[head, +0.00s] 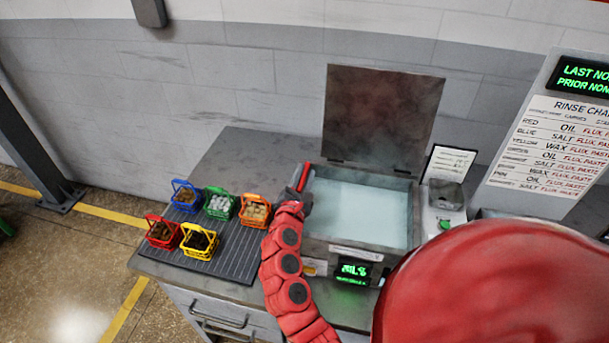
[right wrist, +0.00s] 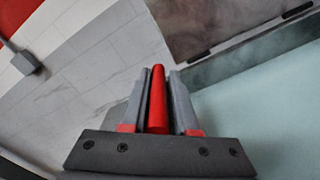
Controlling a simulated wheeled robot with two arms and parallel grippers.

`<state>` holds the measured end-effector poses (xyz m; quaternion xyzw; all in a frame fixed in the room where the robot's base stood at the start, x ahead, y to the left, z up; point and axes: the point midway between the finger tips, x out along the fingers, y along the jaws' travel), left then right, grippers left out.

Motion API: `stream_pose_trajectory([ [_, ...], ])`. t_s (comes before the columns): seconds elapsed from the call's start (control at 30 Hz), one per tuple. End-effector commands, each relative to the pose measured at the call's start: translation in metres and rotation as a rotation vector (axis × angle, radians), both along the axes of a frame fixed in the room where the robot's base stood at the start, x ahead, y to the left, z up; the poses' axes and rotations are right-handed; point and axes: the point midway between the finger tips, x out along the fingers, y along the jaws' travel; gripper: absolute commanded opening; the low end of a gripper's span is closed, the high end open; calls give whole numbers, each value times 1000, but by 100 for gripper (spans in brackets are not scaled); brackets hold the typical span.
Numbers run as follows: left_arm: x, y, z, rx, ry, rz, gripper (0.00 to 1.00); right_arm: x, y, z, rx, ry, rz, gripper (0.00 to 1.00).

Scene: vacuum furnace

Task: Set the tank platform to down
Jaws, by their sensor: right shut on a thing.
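The tank (head: 360,212) is a grey open box on the bench, holding pale blue-green liquid, with its dark lid (head: 380,115) raised at the back. A red lever handle (head: 304,177) stands up at the tank's left rim, tilted slightly. My right gripper (head: 298,192) is shut on this handle. In the right wrist view the red handle (right wrist: 158,98) stands between the two grey fingers, with the liquid to the right. I cannot make out the platform under the liquid. My left gripper is not in view.
Several small coloured baskets, such as the green one (head: 219,204) and the orange one (head: 255,210), stand on a ribbed dark mat (head: 225,255) left of the tank. A small device with a green button (head: 445,224) stands to its right. A green-lit display (head: 354,270) is on the tank's front.

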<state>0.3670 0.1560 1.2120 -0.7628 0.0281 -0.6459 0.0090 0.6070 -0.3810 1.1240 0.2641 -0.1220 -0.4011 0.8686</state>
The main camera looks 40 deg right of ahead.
Motion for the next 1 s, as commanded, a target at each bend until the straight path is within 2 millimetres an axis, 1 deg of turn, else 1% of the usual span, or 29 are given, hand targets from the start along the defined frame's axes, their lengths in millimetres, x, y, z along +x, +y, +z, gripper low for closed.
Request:
stream_pose_trajectory([
  [0.27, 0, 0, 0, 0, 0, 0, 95, 1, 2, 0, 1, -3, 7, 0],
  [0.57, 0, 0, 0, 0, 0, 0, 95, 2, 3, -11, 2, 1, 7, 0],
  [0.9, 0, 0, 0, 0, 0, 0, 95, 1, 2, -14, 5, 3, 5, 0],
  [0.93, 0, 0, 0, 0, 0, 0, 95, 1, 2, -14, 6, 4, 6, 32],
  [1.0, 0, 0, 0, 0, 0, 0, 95, 1, 2, -14, 6, 4, 6, 44],
])
